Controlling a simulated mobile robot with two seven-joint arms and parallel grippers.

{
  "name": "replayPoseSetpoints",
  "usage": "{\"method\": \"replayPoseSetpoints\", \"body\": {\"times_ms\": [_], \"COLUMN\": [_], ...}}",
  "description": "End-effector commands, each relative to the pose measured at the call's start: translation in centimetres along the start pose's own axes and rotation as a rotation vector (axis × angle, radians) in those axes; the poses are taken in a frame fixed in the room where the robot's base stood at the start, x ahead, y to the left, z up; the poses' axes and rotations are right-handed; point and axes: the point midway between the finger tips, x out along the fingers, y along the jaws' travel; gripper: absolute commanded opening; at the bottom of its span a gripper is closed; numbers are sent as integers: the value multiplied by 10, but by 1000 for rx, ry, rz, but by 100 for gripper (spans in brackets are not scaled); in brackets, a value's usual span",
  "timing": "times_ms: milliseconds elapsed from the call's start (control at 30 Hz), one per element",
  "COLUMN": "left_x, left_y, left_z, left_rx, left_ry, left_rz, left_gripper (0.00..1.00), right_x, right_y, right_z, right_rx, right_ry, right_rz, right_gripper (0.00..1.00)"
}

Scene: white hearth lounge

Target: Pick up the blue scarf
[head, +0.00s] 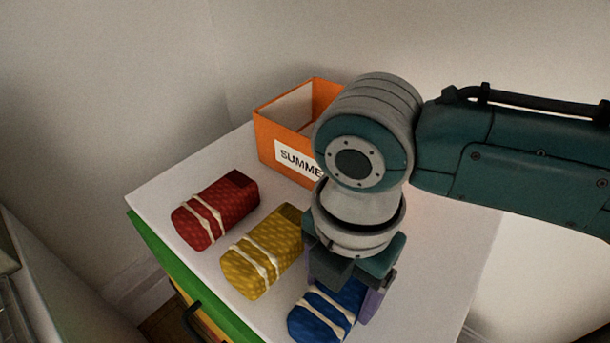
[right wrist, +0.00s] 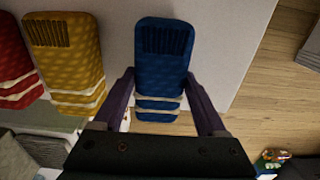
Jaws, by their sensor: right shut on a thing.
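The blue scarf (head: 322,314) is a rolled bundle with cream bands near the front of the white-topped cabinet (head: 210,262). My right gripper (head: 343,292) comes down over it from above and is shut on it. In the right wrist view the blue scarf (right wrist: 161,62) lies between the two purple fingers of the right gripper (right wrist: 160,82), one along each side. I cannot tell whether the scarf is clear of the top. Part of it is hidden by the gripper in the head view. My left gripper is not in view.
A yellow scarf (head: 262,255) lies just left of the blue one, and a red scarf (head: 215,210) lies beyond it. An orange box (head: 265,138) labelled "SUMME…" stands at the back, partly hidden by my arm. White walls (head: 120,110) close off the back.

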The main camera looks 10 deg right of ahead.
Motion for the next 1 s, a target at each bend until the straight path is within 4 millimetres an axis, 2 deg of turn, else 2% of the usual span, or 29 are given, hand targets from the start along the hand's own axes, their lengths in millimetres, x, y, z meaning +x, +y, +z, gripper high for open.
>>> {"method": "replayPoseSetpoints", "body": {"times_ms": [33,100,367,567,667,800,1000], "left_x": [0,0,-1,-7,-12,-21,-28], "left_y": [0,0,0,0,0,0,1], "left_z": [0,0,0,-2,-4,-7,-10], "left_rx": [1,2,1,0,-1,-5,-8], "left_ry": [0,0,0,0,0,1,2], "left_rz": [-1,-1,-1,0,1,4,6], "left_gripper": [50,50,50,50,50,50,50], "right_x": [0,0,-2,-22,-45,-91,-149], "right_y": [0,0,0,1,1,2,1], "right_z": [0,0,0,0,0,1,1], "right_rx": [0,0,0,-1,-2,-3,-1], "right_ry": [0,0,0,0,-1,-1,-2], "right_rz": [0,1,1,4,5,8,6], "right_gripper": [22,16,16,16,16,16,16]}}
